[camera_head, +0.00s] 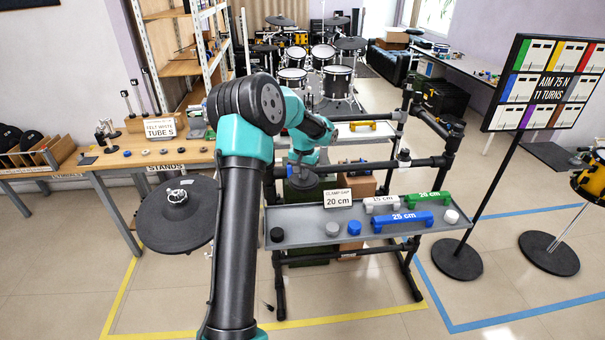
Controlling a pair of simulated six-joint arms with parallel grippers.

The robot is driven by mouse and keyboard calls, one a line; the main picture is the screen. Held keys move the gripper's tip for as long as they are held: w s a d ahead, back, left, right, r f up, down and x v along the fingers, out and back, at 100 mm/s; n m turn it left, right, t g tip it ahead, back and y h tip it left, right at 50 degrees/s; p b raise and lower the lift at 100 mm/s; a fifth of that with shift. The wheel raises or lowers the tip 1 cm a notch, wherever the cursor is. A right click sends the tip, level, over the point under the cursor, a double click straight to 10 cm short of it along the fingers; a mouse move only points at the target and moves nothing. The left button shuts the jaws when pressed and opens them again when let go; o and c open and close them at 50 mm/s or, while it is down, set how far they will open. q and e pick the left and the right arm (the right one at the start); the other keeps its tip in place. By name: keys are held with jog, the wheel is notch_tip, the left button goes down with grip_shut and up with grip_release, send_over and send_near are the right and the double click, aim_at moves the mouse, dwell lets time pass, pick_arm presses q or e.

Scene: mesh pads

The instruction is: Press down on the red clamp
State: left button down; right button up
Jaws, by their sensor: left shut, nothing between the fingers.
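I cannot make out a red clamp in the head view; it may be hidden behind my left arm or too small to tell. My left gripper (304,182) points down over the back edge of the grey tray (290,232), left of the middle of the rack. It is small and dark there, and its fingers look closed with nothing visible between them. I cannot tell whether it touches anything below. My left arm covers part of the space behind it. My right gripper is out of view.
Blue (402,222), green (432,206) and grey (382,204) gap blocks lie on the tray's right, near several round knobs. A white "CLAMP GAP 20 cm" card (338,198) stands at its back. A round black mesh pad (165,228) stands left of my arm. Black rack bars (390,164) rise behind the tray.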

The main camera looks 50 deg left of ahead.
pick_arm(q)
jog(key=shift+f, duration=0.1)
jog(key=shift+r, duration=3.55)
